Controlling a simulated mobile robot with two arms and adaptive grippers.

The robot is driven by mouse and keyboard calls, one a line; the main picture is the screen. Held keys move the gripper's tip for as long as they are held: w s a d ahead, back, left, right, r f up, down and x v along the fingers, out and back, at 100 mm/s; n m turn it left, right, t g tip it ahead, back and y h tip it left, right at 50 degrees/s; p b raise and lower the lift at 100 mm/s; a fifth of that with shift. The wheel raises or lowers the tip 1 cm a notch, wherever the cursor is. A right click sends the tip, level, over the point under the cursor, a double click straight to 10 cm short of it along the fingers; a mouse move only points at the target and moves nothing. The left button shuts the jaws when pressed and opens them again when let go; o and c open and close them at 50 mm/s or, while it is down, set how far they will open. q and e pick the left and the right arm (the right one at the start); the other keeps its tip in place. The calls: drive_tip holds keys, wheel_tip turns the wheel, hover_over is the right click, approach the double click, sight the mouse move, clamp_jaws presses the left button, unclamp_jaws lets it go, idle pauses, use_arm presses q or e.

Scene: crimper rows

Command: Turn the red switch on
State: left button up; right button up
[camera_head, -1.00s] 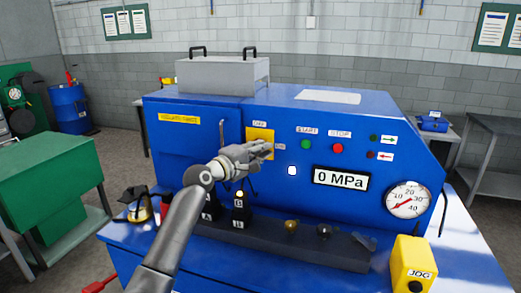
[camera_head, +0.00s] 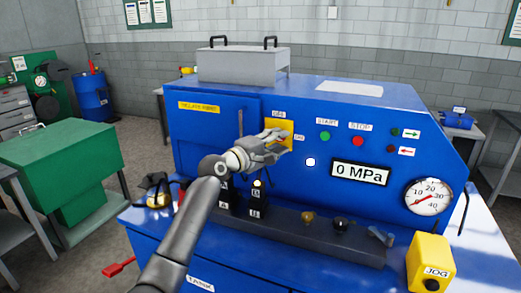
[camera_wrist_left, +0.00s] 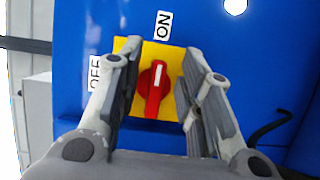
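The red switch (camera_wrist_left: 153,90) is a knob with a white mark on a yellow plate (camera_wrist_left: 174,62). In the left wrist view its mark points up, toward the ON label (camera_wrist_left: 163,25). The OFF label (camera_wrist_left: 95,72) is to the left, partly covered by a finger. My left gripper (camera_wrist_left: 158,88) is open, its two fingers on either side of the knob with visible gaps. My right gripper is not in view.
The blue machine (camera_head: 220,130) has green START (camera_head: 325,136) and red STOP (camera_head: 358,141) buttons, a 0 MPa display (camera_head: 361,173) and a dial gauge (camera_head: 428,197). A dark rail (camera_head: 330,243) and a yellow JOG box (camera_head: 431,258) lie below. A lit white lamp (camera_head: 310,162) is right of the gripper.

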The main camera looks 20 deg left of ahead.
use_arm(q)
drive_tip(key=v, duration=1.1)
idle(0.3)
